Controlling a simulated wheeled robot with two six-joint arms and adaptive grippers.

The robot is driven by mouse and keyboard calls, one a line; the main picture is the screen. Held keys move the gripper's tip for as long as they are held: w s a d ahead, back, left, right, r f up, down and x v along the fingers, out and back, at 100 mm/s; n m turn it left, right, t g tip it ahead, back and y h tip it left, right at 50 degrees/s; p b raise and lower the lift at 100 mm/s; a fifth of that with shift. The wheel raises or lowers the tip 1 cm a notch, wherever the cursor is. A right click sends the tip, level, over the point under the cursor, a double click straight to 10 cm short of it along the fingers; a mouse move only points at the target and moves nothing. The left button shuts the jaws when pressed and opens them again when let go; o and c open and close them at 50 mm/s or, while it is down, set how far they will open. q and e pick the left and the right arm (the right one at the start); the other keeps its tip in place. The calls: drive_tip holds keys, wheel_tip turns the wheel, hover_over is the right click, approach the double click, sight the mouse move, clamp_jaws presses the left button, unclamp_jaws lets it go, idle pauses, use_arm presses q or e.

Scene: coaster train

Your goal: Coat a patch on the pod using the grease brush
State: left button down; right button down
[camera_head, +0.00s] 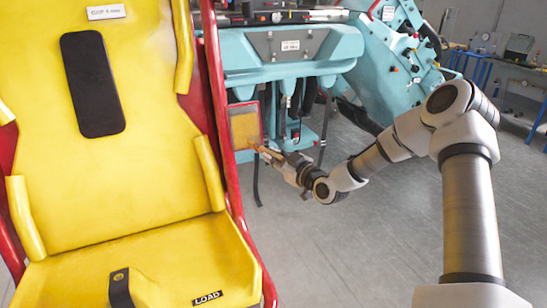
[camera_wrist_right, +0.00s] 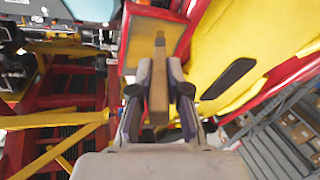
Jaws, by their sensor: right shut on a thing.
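My right gripper (camera_head: 268,153) is shut on the grease brush; in the right wrist view the brush's wooden handle (camera_wrist_right: 159,90) stands between the fingers. A square yellow patch (camera_head: 244,128) in a red frame is beside the red rail of the yellow seat, in front of the teal machine; it also shows in the right wrist view (camera_wrist_right: 147,38). The brush end points at the patch's lower right area. I cannot tell whether the brush touches it. I cannot tell which body is the pod. My left gripper is not in view.
The yellow seat (camera_head: 130,170) with red side rails (camera_head: 232,190) fills the left. The teal machine (camera_head: 290,60) stands behind the patch. A blue-legged workbench (camera_head: 510,68) is at the far right. The grey floor (camera_head: 340,240) in the middle is clear.

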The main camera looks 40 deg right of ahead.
drive_tip(key=shift+w+d+f+b, duration=0.1)
drive_tip(key=shift+w+f+b, duration=0.05)
drive_tip(key=shift+w+b, duration=0.25)
drive_tip(key=shift+w+d+f+b, duration=0.1)
drive_tip(key=shift+w+b, duration=0.3)
drive_tip(key=shift+s+d+r+p, duration=0.15)
drive_tip(key=shift+d+r+p, duration=0.05)
drive_tip(key=shift+d+p, duration=0.35)
drive_tip(key=shift+a+f+b, duration=0.1)
drive_tip(key=shift+f+b, duration=0.2)
drive_tip(key=shift+w+a+r, duration=0.15)
drive_tip(key=shift+w+a, duration=0.05)
drive_tip(key=shift+a, duration=0.25)
drive_tip(key=shift+s, duration=0.1)
